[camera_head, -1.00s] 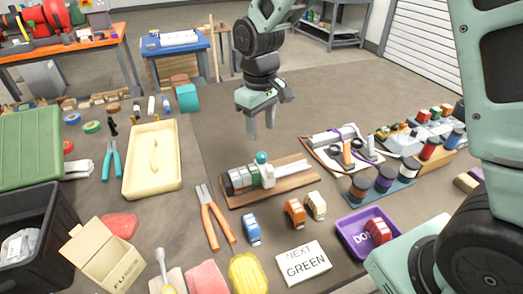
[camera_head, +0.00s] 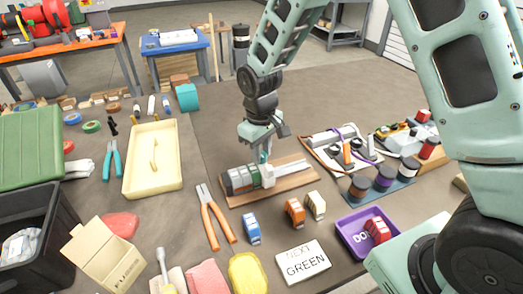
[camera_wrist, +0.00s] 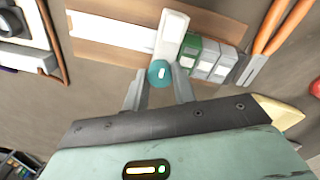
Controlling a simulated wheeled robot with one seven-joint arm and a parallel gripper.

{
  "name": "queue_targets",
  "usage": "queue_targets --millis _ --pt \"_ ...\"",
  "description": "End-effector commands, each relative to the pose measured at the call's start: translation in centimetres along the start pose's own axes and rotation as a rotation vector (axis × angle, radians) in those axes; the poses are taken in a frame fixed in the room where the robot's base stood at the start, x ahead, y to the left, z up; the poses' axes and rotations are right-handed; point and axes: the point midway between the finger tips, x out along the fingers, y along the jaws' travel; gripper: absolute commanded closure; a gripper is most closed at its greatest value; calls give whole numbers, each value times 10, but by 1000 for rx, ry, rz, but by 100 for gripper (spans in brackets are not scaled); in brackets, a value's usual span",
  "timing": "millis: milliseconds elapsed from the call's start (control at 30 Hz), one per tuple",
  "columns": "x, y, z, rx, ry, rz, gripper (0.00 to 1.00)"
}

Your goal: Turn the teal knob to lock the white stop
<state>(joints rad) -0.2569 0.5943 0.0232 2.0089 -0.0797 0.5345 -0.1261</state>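The teal knob (camera_wrist: 159,73) sits at the end of the white stop (camera_wrist: 172,35) in the wrist view, with a short white mark on its top. In the head view the white stop (camera_head: 268,176) stands on a wooden board, against a row of green and grey blocks (camera_head: 241,179). My gripper (camera_wrist: 160,84) points down at the knob, one finger on each side of it. The fingers are apart, and a small gap seems to show beside the knob. In the head view my gripper (camera_head: 264,148) mostly hides the knob.
The wooden board (camera_head: 295,176) lies on the brown table. Orange-handled pliers (camera_head: 214,214) lie to its left, and small blue and orange blocks stand in front. A white card (camera_head: 303,262) lies in front.

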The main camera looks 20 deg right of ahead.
Motion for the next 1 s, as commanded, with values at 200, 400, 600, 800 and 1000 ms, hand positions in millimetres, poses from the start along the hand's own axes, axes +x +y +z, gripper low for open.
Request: queue_targets --millis 200,400,600,800,1000 --pt "0 0 0 2 0 0 96" --pt "-1 0 0 38 -1 1 96" --pt "-2 0 0 146 -4 0 96" --pt "-2 0 -1 316 -9 1 96" --pt "-2 0 -1 508 -15 1 96"
